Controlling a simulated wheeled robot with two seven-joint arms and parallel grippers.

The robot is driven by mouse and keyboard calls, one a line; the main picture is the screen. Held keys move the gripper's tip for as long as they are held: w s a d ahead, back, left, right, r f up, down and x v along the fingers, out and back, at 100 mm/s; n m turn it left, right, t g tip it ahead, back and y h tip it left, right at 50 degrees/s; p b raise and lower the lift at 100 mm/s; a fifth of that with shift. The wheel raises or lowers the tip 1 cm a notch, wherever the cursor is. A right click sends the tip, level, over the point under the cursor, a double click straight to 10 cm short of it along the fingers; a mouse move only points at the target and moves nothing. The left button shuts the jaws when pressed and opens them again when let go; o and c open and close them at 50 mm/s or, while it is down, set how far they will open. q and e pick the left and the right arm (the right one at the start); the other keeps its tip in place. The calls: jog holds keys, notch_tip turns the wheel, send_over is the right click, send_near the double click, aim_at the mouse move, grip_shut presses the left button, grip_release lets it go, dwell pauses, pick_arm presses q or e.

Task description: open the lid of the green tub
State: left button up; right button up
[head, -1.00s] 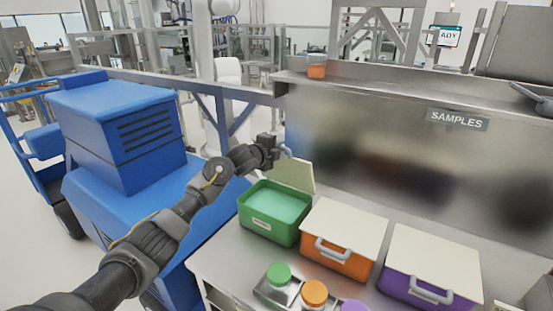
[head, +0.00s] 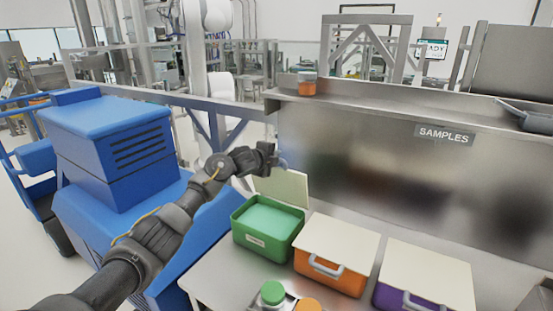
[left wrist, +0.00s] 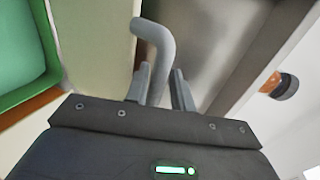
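The green tub (head: 275,247) stands on the metal bench, left of the other tubs. Its cream lid (head: 283,186) is swung up and stands nearly upright at the back, so the green inside shows. My left gripper (head: 271,158) is at the lid's top edge, above and behind the tub. In the left wrist view, the grey lid handle (left wrist: 160,40) lies between the two fingers, which appear closed on it. The lid (left wrist: 100,45) and a corner of the green tub (left wrist: 25,60) show at the left there. My right gripper is in neither view.
An orange tub (head: 335,270) and a purple tub (head: 388,296), both with cream lids down, stand to the right. Blue equipment (head: 125,150) stands left of the bench. A metal back wall with a shelf (head: 400,115) rises behind.

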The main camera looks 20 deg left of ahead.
pick_arm(q)
jog(key=shift+o, duration=0.6)
jog(key=shift+s+a+r+b, duration=0.15)
jog(key=shift+s+b, duration=0.2)
jog(key=shift+s, duration=0.2)
jog(key=b+v, duration=0.1)
jog(key=v, duration=0.8)
jog(key=shift+s+b, duration=0.2)
jog(key=shift+b, duration=0.2)
jog(key=shift+s+r, duration=0.15)
